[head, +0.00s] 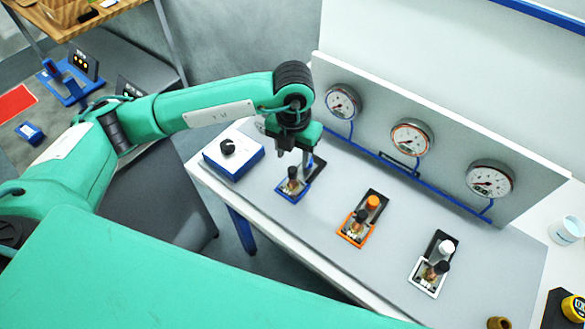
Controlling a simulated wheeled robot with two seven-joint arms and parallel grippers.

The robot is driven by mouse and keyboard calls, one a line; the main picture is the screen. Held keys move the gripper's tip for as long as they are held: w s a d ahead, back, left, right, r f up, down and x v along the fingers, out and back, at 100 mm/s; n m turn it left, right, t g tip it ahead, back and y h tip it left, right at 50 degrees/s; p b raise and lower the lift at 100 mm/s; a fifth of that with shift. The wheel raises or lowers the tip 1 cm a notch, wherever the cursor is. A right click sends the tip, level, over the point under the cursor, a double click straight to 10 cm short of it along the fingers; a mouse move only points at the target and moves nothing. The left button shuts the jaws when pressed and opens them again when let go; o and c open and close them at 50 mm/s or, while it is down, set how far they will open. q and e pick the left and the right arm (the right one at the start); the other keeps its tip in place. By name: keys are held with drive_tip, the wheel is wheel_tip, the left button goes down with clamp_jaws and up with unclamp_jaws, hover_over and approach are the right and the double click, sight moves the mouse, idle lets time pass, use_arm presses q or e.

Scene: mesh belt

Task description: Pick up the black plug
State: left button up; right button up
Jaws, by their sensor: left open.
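My left gripper (294,158) points down over the blue-edged holder (285,196) on the grey panel top. Its jaws are open. A dark upright piece on a brass-coloured fitting (292,179) stands in this holder, just below the fingertips. A black shape that looks like the black plug (318,164) shows at the holder's back right, partly hidden behind the gripper. I cannot tell whether the fingers touch either piece. My right gripper is not in view.
An orange-edged holder with an orange plug (372,202) and a white-edged holder with a white plug (446,247) stand to the right. Several gauges (411,138) line the upright back panel. A blue-sided box with a black knob (233,158) is at left. Grey surface between holders is clear.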

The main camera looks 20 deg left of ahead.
sight(292, 169)
use_arm(q)
wheel_tip(292, 169, down, 2)
drive_tip(key=shift+f, duration=0.2)
wheel_tip(292, 169, down, 4)
drive_tip(key=p, duration=0.3)
drive_tip(key=shift+a+f+p, duration=0.1)
drive_tip(key=shift+p, duration=0.25)
drive_tip(key=shift+f, duration=0.55)
drive_tip(key=c, duration=1.1)
drive_tip(key=shift+o, duration=0.2)
